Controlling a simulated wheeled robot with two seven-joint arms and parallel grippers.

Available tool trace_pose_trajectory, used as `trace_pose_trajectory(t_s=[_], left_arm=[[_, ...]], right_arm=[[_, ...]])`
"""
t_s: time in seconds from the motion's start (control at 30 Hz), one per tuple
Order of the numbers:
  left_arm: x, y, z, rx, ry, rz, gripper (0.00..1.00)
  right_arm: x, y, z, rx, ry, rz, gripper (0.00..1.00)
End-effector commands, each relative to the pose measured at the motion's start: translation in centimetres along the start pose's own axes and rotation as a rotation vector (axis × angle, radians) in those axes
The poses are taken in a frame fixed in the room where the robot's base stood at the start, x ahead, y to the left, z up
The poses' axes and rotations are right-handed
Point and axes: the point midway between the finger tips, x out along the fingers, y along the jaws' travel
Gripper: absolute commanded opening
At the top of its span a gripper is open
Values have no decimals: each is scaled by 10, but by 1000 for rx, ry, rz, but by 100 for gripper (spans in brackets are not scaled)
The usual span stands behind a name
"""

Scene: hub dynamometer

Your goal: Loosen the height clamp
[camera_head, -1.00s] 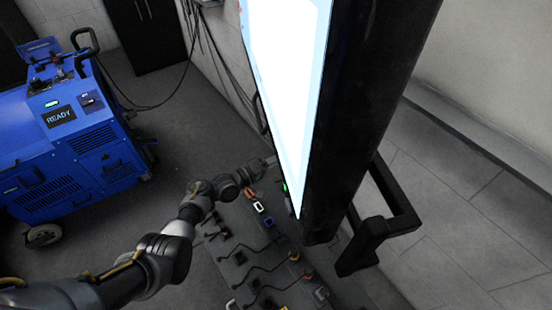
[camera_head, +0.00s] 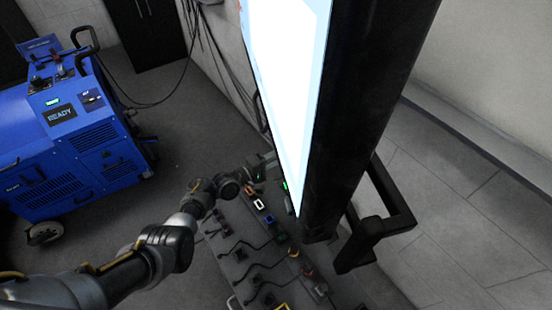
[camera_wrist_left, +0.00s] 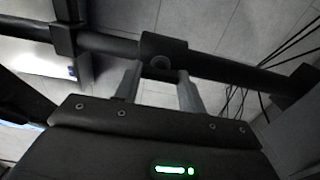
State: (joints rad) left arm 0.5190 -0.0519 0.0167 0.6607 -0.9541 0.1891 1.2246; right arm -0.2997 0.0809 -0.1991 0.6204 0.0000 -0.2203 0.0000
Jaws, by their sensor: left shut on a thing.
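A dark collar with a round knob (camera_wrist_left: 161,62), which looks like the height clamp, sits on a dark bar (camera_wrist_left: 222,68) crossing the left wrist view. My left gripper (camera_wrist_left: 158,82) reaches up to it, one grey finger on each side, and is shut on it. The knob's far side is hidden. In the head view my left gripper (camera_head: 264,166) is beside the bright screen's lower left edge, and the clamp cannot be made out there. My right gripper is not in view.
The tall bright screen (camera_head: 285,85) on its black housing (camera_head: 365,100) blocks much of the head view. A workbench (camera_head: 225,260) with tools and cables lies below the arm. A blue machine reading READY (camera_head: 70,140) stands left. The floor between is clear.

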Motion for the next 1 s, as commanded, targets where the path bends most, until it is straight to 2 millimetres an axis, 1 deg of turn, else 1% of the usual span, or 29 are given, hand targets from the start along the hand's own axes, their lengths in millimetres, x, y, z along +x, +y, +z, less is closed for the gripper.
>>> trace_pose_trajectory(t_s=[0.17, 0.2, 0.33, 0.57, 0.67, 0.77, 1.0], left_arm=[[0, 0, 0, 1, 1, -1, 17], [0, 0, 0, 1, 1, 0, 45], [0, 0, 0, 1, 1, 0, 62], [0, 0, 0, 1, 0, 0, 62], [-3, 0, 0, 1, 1, -1, 62], [-14, 1, 0, 0, 2, -1, 62], [-62, 0, 0, 2, 2, -2, 62]], right_arm=[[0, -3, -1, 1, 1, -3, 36], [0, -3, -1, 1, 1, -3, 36], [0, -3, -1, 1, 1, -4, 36], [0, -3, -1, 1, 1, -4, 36], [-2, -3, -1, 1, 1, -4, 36], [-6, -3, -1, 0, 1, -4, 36], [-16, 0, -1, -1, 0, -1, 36]])
